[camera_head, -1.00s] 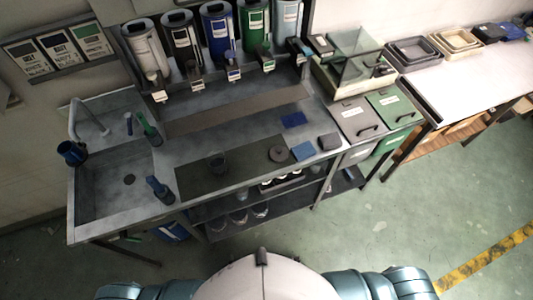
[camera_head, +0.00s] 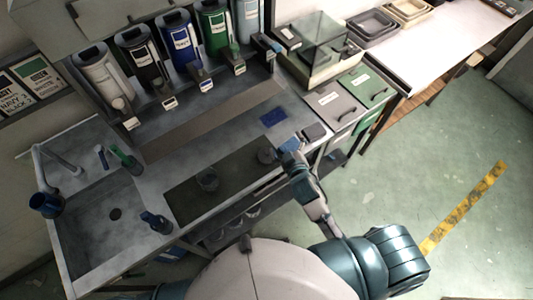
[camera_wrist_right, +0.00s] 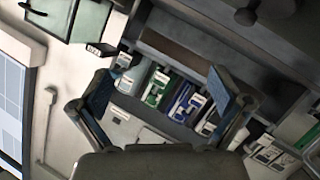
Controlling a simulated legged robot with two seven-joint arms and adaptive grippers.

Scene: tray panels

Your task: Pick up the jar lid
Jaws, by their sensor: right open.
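The jar lid, a dark grey round disc (camera_head: 266,156), lies flat at the right end of the dark mat on the steel counter in the head view. A small dark glass jar (camera_head: 208,181) stands on the mat left of it. My right gripper (camera_head: 291,149) is just right of the lid in the head view, over or near the counter's front part; its height is hard to tell. In the right wrist view my right gripper (camera_wrist_right: 163,88) has its blue-padded fingers spread, with nothing between them. I cannot pick out the lid surely there. My left gripper is out of view.
The dark mat (camera_head: 187,197) lies on the counter. A blue square (camera_head: 273,118) and a grey block (camera_head: 313,131) lie near the gripper. Several dispensers (camera_head: 176,42) line the back. A sink (camera_head: 92,235) is at left, and a glass-sided box (camera_head: 316,45) stands at back right.

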